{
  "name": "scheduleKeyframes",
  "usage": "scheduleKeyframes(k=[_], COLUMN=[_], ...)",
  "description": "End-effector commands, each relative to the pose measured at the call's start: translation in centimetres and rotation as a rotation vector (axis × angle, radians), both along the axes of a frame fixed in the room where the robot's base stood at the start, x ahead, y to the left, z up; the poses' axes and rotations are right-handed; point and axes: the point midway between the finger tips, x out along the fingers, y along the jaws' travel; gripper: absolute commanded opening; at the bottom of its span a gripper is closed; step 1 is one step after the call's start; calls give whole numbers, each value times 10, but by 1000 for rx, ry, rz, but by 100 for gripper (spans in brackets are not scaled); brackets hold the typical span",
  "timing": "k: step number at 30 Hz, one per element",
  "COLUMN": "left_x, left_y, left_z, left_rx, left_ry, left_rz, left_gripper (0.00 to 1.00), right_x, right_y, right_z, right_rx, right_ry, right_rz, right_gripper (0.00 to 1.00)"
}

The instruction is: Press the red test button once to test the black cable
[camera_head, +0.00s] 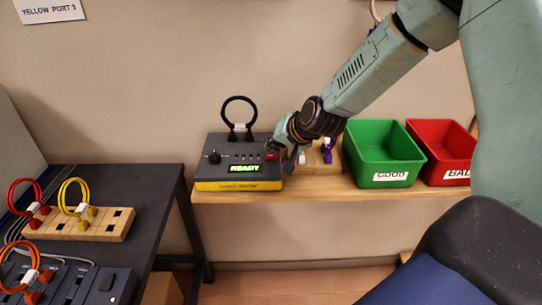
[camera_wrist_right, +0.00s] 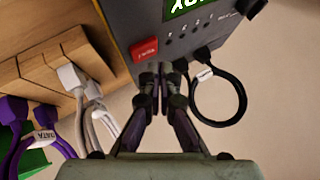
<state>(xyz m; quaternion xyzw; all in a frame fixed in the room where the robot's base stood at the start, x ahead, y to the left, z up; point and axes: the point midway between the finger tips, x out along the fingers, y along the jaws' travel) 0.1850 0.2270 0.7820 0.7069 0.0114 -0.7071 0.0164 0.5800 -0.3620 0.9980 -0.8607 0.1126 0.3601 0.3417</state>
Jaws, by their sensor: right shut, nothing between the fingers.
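The cable tester (camera_head: 215,172) is a dark box with a yellow front edge on the wooden shelf. Its green display (camera_head: 245,168) appears to read READY. The black cable (camera_head: 225,105) stands as a loop, plugged into the tester's top; it also shows in the right wrist view (camera_wrist_right: 242,98). The red test button (camera_wrist_right: 144,49) is on the tester's face. My right gripper (camera_wrist_right: 158,72) is shut and empty, its fingertips close beside the button; I cannot tell whether they touch the tester. In the head view it (camera_head: 276,146) partly covers the button's surroundings. My left gripper is not in view.
A green bin (camera_head: 375,155) labelled GOOD and a red bin (camera_head: 438,148) stand right of the tester. A wooden block with white and purple cables (camera_head: 327,153) sits between. A dark table (camera_head: 150,185) at left holds red, yellow and orange cables.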

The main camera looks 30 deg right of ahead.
Motion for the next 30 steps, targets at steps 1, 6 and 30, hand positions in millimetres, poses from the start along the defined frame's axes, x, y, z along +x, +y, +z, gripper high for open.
scheduleKeyframes(k=[1,6,30], left_x=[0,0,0], left_y=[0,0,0], left_z=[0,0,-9], left_rx=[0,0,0], left_ry=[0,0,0], left_rz=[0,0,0], left_gripper=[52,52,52], right_x=[0,0,0], right_y=[0,0,0], right_z=[0,0,-9], right_rx=[0,0,0], right_ry=[0,0,0], right_rz=[0,0,0], right_gripper=[0,0,0])
